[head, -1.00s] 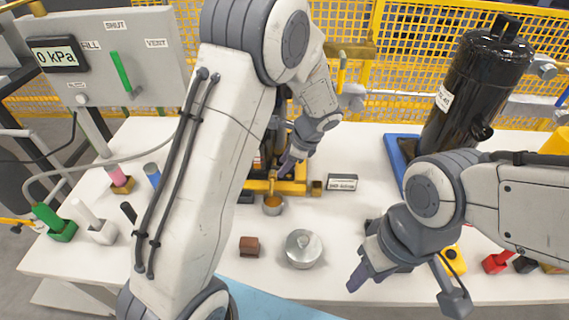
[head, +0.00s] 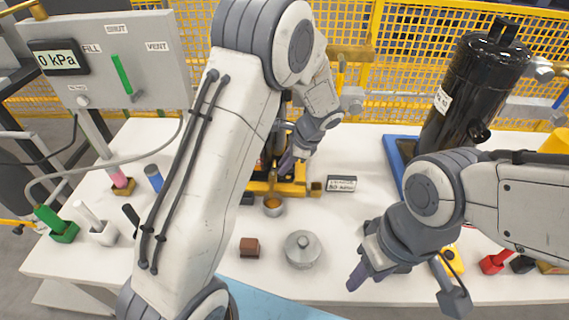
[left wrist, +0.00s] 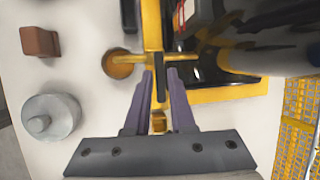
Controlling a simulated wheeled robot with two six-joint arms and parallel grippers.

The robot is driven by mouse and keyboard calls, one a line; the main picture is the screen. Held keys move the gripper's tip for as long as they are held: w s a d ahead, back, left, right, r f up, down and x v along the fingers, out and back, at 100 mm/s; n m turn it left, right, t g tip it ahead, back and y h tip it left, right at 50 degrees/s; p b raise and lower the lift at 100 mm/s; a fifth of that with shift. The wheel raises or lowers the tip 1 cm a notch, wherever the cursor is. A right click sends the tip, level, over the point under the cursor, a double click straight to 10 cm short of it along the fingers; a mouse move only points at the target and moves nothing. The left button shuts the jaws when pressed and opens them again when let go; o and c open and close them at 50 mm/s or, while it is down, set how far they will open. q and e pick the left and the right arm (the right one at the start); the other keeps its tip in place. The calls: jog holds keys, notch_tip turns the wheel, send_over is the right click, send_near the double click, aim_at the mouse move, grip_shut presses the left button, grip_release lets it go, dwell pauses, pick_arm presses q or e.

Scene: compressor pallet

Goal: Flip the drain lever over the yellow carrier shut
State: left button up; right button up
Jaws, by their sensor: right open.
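The yellow carrier (head: 290,187) stands at the back middle of the table, partly hidden behind my left arm; its yellow base edge also shows in the left wrist view (left wrist: 235,92). In that view a brass crossbar (left wrist: 128,57) meets a yellow upright bar (left wrist: 152,25) just beyond my fingertips. I cannot tell for sure which part is the drain lever. My left gripper (head: 288,162) is at the carrier; its two purple fingers (left wrist: 160,72) show a narrow gap, with the tips close to the crossbar. Contact is unclear. My right gripper (head: 362,270) is open and empty above the front table.
A copper-coloured cup (head: 273,206) stands in front of the carrier. A lidded metal pot (head: 303,250) and a brown block (head: 250,247) are nearer the front. A black cylinder (head: 472,85) stands on a blue tray (head: 395,160) at right. A gauge panel (head: 130,60) is at left.

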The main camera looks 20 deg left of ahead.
pick_arm(q)
jog(key=shift+o, duration=0.9)
jog(key=v, duration=1)
jog(key=shift+r, duration=0.3)
jog(key=shift+s+d, duration=0.1)
jog(key=shift+d, duration=0.1)
